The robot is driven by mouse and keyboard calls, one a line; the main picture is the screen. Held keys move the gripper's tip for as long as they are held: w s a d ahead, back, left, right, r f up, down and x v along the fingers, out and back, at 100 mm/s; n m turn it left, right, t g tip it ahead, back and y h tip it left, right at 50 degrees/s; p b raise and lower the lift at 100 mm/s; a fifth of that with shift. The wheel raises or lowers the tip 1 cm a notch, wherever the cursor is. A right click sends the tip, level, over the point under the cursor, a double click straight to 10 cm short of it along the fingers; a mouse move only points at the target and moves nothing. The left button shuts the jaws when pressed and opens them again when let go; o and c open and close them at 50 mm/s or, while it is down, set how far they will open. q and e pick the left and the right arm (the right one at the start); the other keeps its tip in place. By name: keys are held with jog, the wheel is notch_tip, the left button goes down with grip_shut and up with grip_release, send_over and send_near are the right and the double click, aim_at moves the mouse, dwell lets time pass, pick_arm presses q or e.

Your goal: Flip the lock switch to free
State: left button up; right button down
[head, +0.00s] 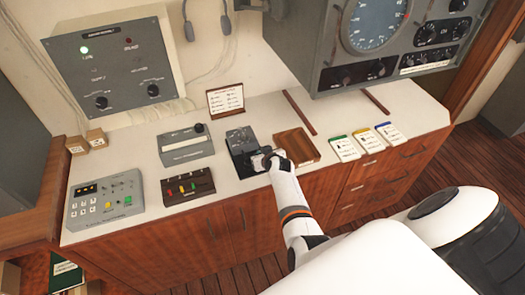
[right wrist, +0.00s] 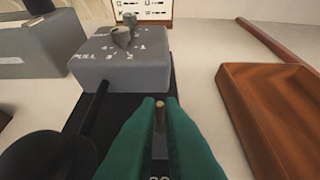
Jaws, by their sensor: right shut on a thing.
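The control unit (head: 240,141) stands on the white counter, with a grey box (right wrist: 120,58) and a dark base plate. A small brownish pin (right wrist: 160,112), apparently the lock switch lever, stands between the green fingertips in the right wrist view. My right gripper (head: 266,160) is at the front right of the unit, its fingers (right wrist: 160,106) shut on this pin. The fingers and base hide its lower part, so I cannot read its position. My left gripper is out of view.
A black round knob (right wrist: 48,155) on a rod is close to the left of the fingers. A wooden tray (head: 297,146) lies to the right. A switch box (head: 187,187) and a grey panel (head: 105,200) stand to the left. Coloured cards (head: 343,148) lie further right.

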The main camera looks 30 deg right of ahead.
jog(key=shift+w+d+r+g+y, duration=0.1)
jog(key=shift+w+g+y, duration=0.1)
jog(key=shift+g, duration=0.35)
jog(key=shift+w+r+g+y, duration=0.1)
jog(key=shift+w+g, duration=0.05)
jog(key=shift+g, duration=0.4)
jog(key=c, duration=1.6)
grip_release()
jog(key=shift+w, duration=0.1)
jog(key=shift+o, duration=0.2)
jog(key=shift+s+r, duration=0.4)
jog(key=shift+s, duration=0.05)
jog(key=b+v, duration=0.1)
jog(key=v, duration=0.9)
jog(key=shift+r, duration=0.4)
